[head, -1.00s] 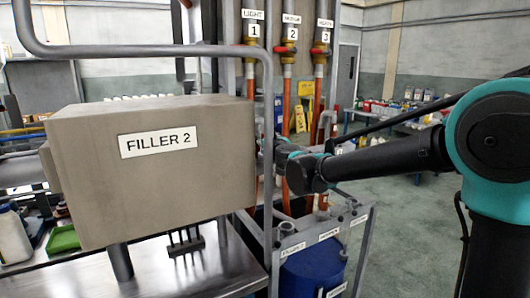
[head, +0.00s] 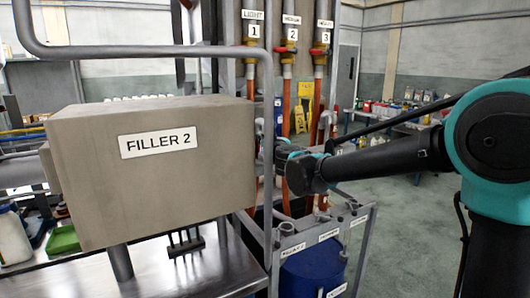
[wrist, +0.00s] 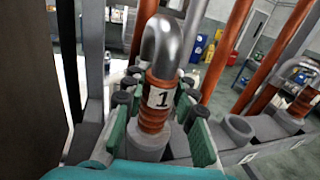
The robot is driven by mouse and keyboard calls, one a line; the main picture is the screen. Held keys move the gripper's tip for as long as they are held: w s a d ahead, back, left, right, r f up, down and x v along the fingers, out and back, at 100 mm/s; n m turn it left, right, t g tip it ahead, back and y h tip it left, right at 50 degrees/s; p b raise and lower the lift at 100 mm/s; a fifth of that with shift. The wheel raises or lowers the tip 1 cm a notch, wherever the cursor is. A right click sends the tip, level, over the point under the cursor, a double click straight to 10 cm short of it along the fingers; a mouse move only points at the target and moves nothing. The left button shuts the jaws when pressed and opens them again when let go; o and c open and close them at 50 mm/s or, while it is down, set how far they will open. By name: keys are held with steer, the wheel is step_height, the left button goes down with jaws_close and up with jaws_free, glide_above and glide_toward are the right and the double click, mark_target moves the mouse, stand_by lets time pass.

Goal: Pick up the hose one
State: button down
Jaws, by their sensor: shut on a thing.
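Hose one is the orange hose (wrist: 153,120) with a white "1" label and a bent grey metal spout on top, in the middle of the wrist view. My gripper (wrist: 158,100) has its teal and dark fingers on both sides of it, shut on it just around the label. The hose stands about upright above a grey collar (wrist: 150,146). There the pipe marked 1 (head: 252,75) hangs on the rack beside those marked 2 (head: 289,75) and 3 (head: 320,75).
The grey FILLER 2 box (head: 215,175) and a metal frame post (head: 267,110) stand close left of my arm. A blue drum (head: 313,270) stands in the rack below. More orange hoses (wrist: 228,45) and an empty grey ring (wrist: 237,128) are right of the gripper.

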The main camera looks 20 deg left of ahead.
steer(key=shift+r, duration=5)
